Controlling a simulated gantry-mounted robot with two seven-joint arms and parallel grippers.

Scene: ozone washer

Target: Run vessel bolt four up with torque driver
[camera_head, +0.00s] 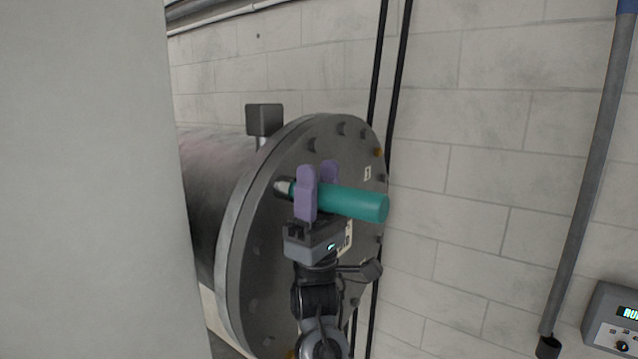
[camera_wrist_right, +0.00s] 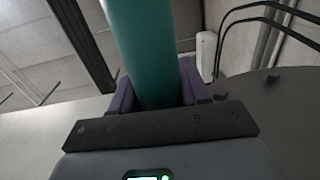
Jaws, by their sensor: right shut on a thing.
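My right gripper (camera_head: 317,192) has purple fingers shut on a teal torque driver (camera_head: 352,203). The driver lies nearly level, its grey tip pointing left and its thick handle end to the right. In the right wrist view the teal driver (camera_wrist_right: 148,50) runs upward between the purple fingers. The vessel's round grey end flange (camera_head: 275,250) stands behind the gripper, with bolts around its rim. One bolt near the upper right (camera_head: 378,153) looks yellowish. I cannot tell which bolt is number four, nor whether the driver tip touches anything. My left gripper is not in view.
A large pale panel (camera_head: 85,180) fills the left side. A grey box (camera_head: 264,119) sits on top of the vessel body (camera_head: 208,190). Dark cables (camera_head: 398,80) and a grey pipe (camera_head: 590,180) run along the block wall. A control box (camera_head: 615,322) with a lit display is at lower right.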

